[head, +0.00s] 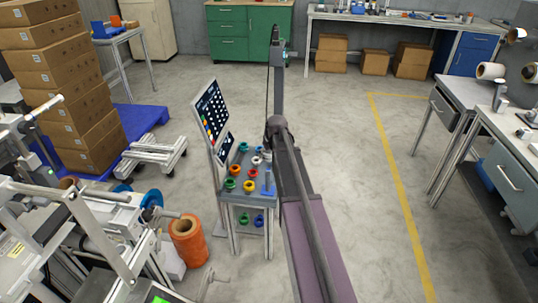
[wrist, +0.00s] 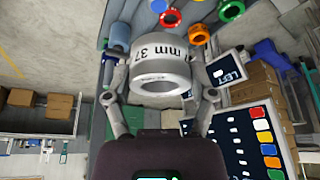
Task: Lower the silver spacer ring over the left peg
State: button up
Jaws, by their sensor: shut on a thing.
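The silver spacer ring (wrist: 160,68), marked "37 mm" upside down, fills the middle of the wrist view. My gripper (wrist: 159,78) is shut on it, one finger at each side, and its open bore faces the camera. A blue peg (wrist: 120,36) stands behind the ring at the upper left; it also shows on the small table in the head view (head: 268,183). A small sign reading "LEFT" (wrist: 227,69) shows just right of the ring. I cannot tell which peg it marks; a peg directly behind the ring would be hidden.
Red, green, yellow and orange rings lie on the small grey table (head: 261,203); an orange ring (wrist: 199,34) is near my right finger. A tall board with coloured dots (head: 211,111) stands at the table's left edge. Open floor (head: 365,160) lies to the right.

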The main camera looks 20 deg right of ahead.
jog(key=shift+f, duration=0.1)
jog(key=b, duration=0.5)
send_over(269, 173)
jog(key=w, duration=0.1)
jog(key=shift+f, duration=2.3)
jog(key=shift+f+b, duration=3.8)
jog(key=shift+f, duration=0.15)
dwell(1.0)
